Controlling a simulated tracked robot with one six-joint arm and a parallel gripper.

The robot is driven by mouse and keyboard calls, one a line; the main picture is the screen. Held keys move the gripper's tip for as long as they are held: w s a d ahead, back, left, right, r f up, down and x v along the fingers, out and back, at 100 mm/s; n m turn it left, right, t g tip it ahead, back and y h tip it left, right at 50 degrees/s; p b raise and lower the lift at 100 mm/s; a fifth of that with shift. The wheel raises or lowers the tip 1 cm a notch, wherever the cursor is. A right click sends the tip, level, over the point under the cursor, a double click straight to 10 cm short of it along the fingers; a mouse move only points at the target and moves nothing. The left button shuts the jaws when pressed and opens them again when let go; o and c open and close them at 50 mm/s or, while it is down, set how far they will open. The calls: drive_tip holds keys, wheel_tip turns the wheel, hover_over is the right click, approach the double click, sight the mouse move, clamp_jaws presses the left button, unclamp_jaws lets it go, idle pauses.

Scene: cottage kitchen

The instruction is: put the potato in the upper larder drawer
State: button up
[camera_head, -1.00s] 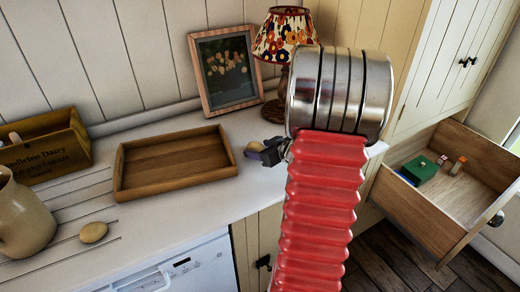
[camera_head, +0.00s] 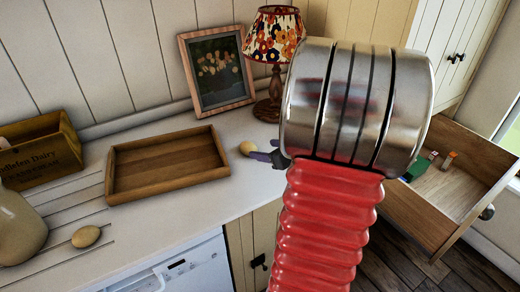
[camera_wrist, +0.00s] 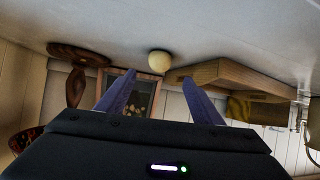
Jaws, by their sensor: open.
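A pale yellow-brown, rounded potato-like object (camera_head: 247,147) lies on the worktop right of the wooden tray. It also shows in the upside-down wrist view (camera_wrist: 159,62), ahead of and between my fingers. A similar oval one (camera_head: 86,236) lies on the grooved drainer at left; I cannot tell for sure which is the potato. My gripper (camera_head: 262,156) is open and empty, its purple fingers just right of the nearer object and seemingly not touching it. The larder drawer (camera_head: 440,225) stands pulled open at right, with a green box and small items inside; my arm hides its left part.
A wooden tray (camera_head: 110,180), a dairy crate (camera_head: 65,160) and a jug (camera_head: 15,228) stand to the left. A framed picture (camera_head: 217,70) and a lamp (camera_head: 273,40) stand behind. The worktop in front of the tray is clear.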

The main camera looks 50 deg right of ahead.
drive_tip(key=shift+v, duration=1.5)
drive_tip(key=w+a+r+n+g+y, duration=0.1)
drive_tip(key=w+a+r+g+y, duration=0.15)
drive_tip(key=a, duration=0.95)
drive_tip(key=w+a+r+n+g+y, duration=0.1)
drive_tip(key=w+a+y, duration=0.15)
drive_tip(key=a, duration=0.85)
drive_tip(key=s+a+r+g+h, duration=0.3)
drive_tip(key=s+a, duration=0.8)
drive_tip(key=a, duration=0.4)
drive_tip(key=shift+s+a+r+m, duration=0.25)
drive_tip(key=shift+a+r+m, duration=0.1)
drive_tip(key=shift+r, duration=0.3)
drive_tip(key=shift+o, duration=0.5)
drive_tip(key=shift+d, duration=0.15)
